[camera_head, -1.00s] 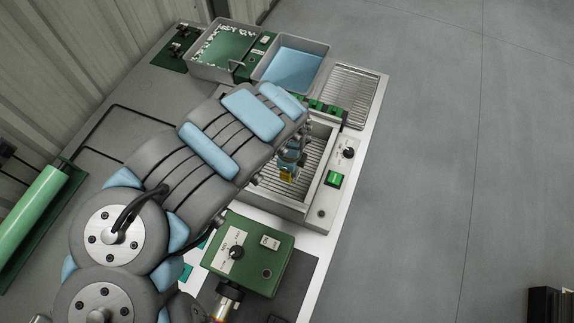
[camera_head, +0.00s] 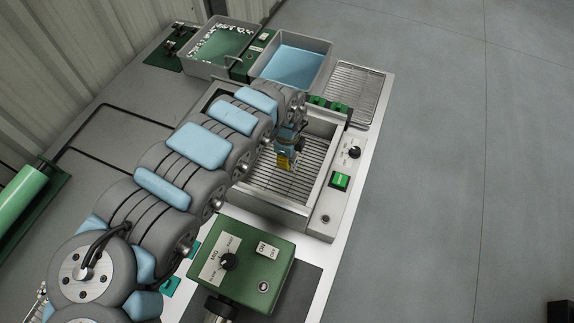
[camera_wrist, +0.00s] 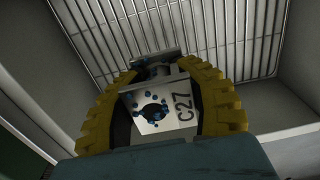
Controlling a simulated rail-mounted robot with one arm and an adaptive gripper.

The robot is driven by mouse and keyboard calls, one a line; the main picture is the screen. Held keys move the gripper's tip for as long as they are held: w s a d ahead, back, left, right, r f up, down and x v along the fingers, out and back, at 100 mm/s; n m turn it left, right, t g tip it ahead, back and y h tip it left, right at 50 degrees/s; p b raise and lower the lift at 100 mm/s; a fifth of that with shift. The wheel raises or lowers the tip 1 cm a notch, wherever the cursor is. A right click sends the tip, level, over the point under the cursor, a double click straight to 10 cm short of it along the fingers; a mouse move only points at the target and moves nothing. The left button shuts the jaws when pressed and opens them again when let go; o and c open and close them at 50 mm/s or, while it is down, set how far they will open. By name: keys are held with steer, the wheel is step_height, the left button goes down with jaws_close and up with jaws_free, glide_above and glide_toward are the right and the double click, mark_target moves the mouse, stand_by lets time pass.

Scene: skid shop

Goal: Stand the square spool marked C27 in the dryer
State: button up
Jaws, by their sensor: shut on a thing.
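The square spool marked C27 (camera_wrist: 160,110) is a pale metal block with a dark round hole and several blue specks on its face. My gripper (camera_head: 285,163) has yellow ridged fingers and is shut on the spool, with a finger on each side of it in the wrist view. The dryer (camera_head: 325,150) is a metal box with a slatted rack floor (camera_head: 300,180). My gripper and the spool are over the rack, inside the outline of the dryer's walls. I cannot tell whether the spool touches the slats. The head view barely shows the spool.
A control strip with a green button (camera_head: 341,181) and a black knob (camera_head: 354,152) runs along the dryer's right side. A blue-filled tank (camera_head: 296,68), a green-floored tank (camera_head: 222,45) and a wire rack (camera_head: 356,95) lie beyond. A green control box (camera_head: 243,262) stands in front.

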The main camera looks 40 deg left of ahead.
steer(key=shift+w+a+f+b, duration=0.25)
steer(key=shift+w+f, duration=0.05)
steer(key=shift+f, duration=0.3)
steer(key=shift+w+a+f+b, duration=0.2)
steer(key=shift+w+a+f, duration=0.1)
steer(key=shift+f, duration=0.25)
steer(key=shift+w+a+f, duration=0.3)
steer(key=shift+w+a, duration=0.05)
steer(key=shift+a, duration=0.05)
steer(key=shift+w+a+f+b, duration=0.15)
steer(key=shift+f+b, duration=0.3)
steer(key=shift+f, duration=0.15)
steer(key=shift+a+f+b, duration=0.1)
steer(key=shift+f+b, duration=0.4)
steer(key=shift+f, duration=0.9)
steer(key=o, duration=1)
steer(key=shift+f, duration=0.15)
steer(key=shift+o, duration=0.2)
step_height(320, 180, up, 12)
steer(key=p, duration=0.3)
steer(key=shift+r, duration=0.2)
